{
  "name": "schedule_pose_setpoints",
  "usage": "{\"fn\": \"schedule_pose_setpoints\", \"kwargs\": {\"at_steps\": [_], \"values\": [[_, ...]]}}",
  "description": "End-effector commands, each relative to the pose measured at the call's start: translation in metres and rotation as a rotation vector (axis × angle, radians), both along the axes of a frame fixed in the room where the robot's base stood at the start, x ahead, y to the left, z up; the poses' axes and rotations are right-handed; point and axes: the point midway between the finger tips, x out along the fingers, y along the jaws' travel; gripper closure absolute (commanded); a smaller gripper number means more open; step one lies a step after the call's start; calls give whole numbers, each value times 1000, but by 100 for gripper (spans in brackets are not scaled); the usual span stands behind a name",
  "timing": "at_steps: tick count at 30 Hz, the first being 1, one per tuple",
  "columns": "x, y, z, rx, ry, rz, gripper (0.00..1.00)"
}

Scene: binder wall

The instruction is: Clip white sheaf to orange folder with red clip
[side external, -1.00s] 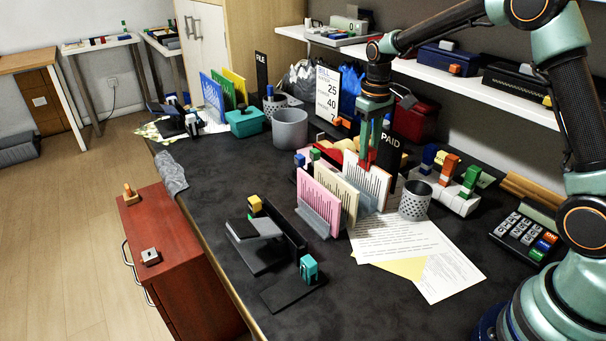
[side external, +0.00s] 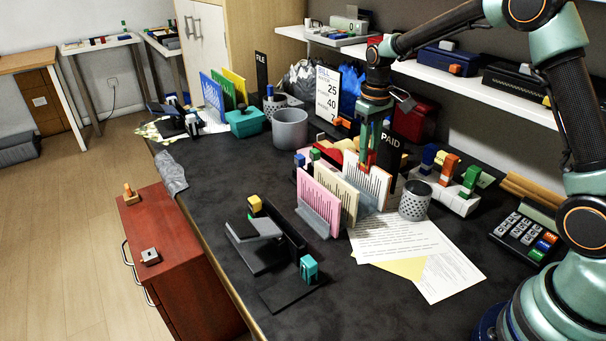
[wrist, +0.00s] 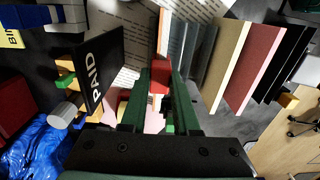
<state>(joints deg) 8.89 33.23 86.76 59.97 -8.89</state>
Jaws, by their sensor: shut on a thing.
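My gripper (side external: 364,163) points down at the top edge of the white sheaf (side external: 365,184), which stands upright in a grey rack. Its fingers (wrist: 160,92) are shut on the red clip (wrist: 159,77); the clip also shows as a small red patch (side external: 364,168) in the side view. The orange folder shows as a thin strip (wrist: 161,30) beside the white sheaf (wrist: 188,35) in the wrist view, running up to the clip. The clip is at the top edges of the two. I cannot tell whether its jaws straddle both.
Cream (side external: 336,190) and pink (side external: 318,198) sheaves stand in front in the same rack. A black PAID sign (side external: 389,152) is close to the right of my gripper. A mesh cup (side external: 415,201) stands right of the rack. Loose papers (side external: 405,242) lie in front.

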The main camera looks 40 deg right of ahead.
Motion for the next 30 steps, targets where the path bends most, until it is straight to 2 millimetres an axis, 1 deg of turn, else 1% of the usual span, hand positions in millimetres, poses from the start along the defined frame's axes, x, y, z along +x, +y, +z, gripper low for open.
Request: {"fn": "schedule_pose_setpoints", "kwargs": {"at_steps": [12,13,15,25,28,30], "values": [[0,0,-2,0,1,0,100],[0,0,-2,0,1,0,60],[0,0,-2,0,1,0,36],[0,0,0,0,0,0,36],[1,0,7,0,-2,0,36],[1,0,17,0,-2,0,36]]}}
